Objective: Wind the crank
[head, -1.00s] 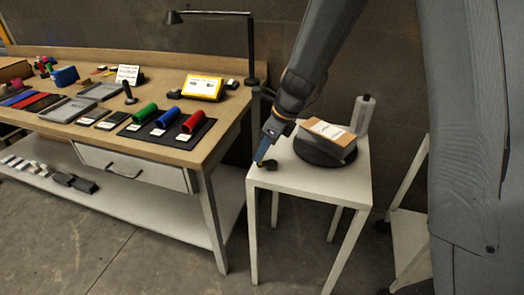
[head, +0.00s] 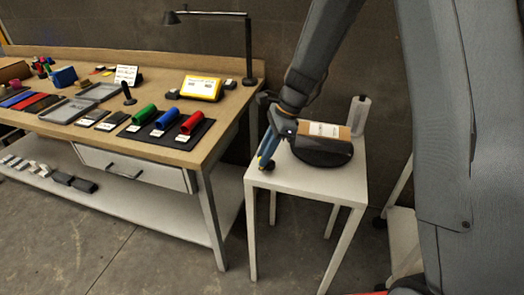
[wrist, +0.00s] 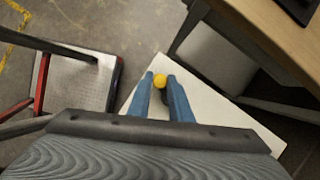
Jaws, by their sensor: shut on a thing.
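My gripper (head: 264,162) reaches down to the left front corner of a small white table (head: 290,182). In the wrist view its two blue fingers (wrist: 159,82) are closed on a round yellow knob (wrist: 159,80), which I take for the crank's handle. In the head view the knob is hidden by the fingers, and a small dark part (head: 268,166) shows beside their tips. A dark round turntable (head: 322,158) sits on the table, carrying a brown box (head: 354,136) with a white label. The link between crank and turntable cannot be seen.
A pale bottle (head: 360,115) stands behind the box. A wooden workbench (head: 215,133) with coloured rolls, a yellow device (head: 202,88) and a lamp (head: 249,50) is on the left. A red-framed cart (wrist: 80,80) shows in the wrist view. Bare floor lies in front.

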